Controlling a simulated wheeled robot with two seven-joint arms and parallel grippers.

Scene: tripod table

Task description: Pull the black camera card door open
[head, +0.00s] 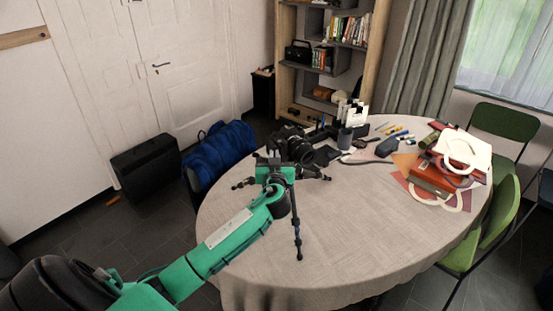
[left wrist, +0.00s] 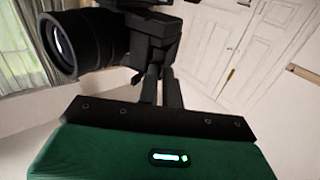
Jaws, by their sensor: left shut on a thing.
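A black camera (head: 292,144) sits on a small black tripod (head: 297,225) whose legs spread on the round table. It also shows in the left wrist view (left wrist: 100,42), with its lens pointing to the left. My left gripper (head: 272,160) is at the camera's near side, and in the left wrist view its two fingers (left wrist: 160,85) reach up to the camera's body. The fingers are close together, shut on the camera card door at the camera's lower edge. The door itself is dark against the dark body and its angle cannot be made out. My right gripper is not in view.
The round table (head: 340,240) has a clear front half. A dark cup (head: 345,139), a dark pouch (head: 387,147), pens and a red book stack (head: 432,178) lie toward the back and right. Green chairs (head: 500,215) stand at right; a blue bag (head: 222,150) is at left.

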